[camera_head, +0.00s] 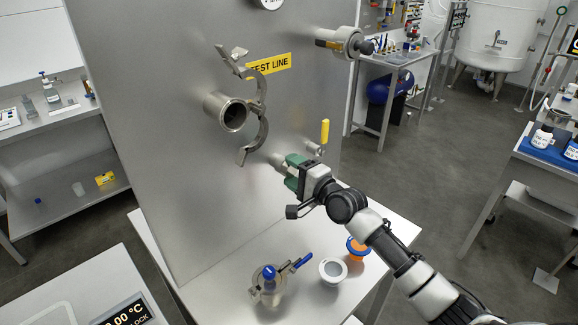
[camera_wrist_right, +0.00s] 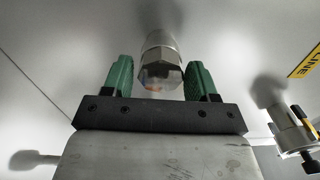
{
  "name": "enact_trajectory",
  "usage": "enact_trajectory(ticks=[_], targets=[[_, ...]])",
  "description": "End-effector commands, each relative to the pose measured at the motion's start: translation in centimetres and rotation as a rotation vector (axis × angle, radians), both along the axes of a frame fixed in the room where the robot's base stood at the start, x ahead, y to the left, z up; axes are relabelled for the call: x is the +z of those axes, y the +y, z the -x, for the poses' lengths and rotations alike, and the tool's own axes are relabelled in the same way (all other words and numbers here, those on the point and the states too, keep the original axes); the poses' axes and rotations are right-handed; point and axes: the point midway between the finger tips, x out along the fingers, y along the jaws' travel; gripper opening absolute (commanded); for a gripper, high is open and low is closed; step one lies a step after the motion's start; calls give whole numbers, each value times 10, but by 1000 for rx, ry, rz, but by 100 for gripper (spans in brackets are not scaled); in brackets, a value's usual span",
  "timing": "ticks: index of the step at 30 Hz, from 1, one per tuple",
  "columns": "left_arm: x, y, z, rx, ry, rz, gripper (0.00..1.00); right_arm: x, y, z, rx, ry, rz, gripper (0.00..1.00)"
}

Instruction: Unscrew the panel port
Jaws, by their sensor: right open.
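The panel port is a metal fitting with a hex nut (camera_wrist_right: 160,75) on the upright steel panel (camera_head: 170,150). In the right wrist view it stands between the two green fingers of my right gripper (camera_wrist_right: 158,66), with a gap on each side. A little orange shows at the nut's end. In the head view my right gripper (camera_head: 288,170) is at the panel's lower right and hides much of the fitting. The gripper is open and holds nothing. My left gripper is not in view.
An open clamp (camera_head: 262,110) hangs around a pipe stub (camera_head: 228,112) by the yellow label (camera_head: 270,64). A yellow-handled valve (camera_head: 325,132) is close to my right gripper. Below, the table holds a blue-handled valve (camera_head: 269,280), a white cup (camera_head: 333,270) and an orange-and-blue part (camera_head: 357,248).

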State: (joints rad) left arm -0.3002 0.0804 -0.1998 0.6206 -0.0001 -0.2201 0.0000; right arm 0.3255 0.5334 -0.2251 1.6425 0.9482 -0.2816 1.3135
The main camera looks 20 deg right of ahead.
Motion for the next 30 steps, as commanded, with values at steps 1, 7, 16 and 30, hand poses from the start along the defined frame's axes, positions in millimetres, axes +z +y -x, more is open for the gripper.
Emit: enact_trajectory(ticks=[1, 7, 16, 30], targets=[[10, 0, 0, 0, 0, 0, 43, 5, 1, 0, -1, 24, -66, 58], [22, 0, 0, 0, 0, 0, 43, 3, 0, 0, -1, 106, -300, 58], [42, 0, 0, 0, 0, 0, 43, 4, 1, 0, -1, 200, -570, 58], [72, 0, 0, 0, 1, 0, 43, 5, 1, 0, 0, 338, -971, 58]])
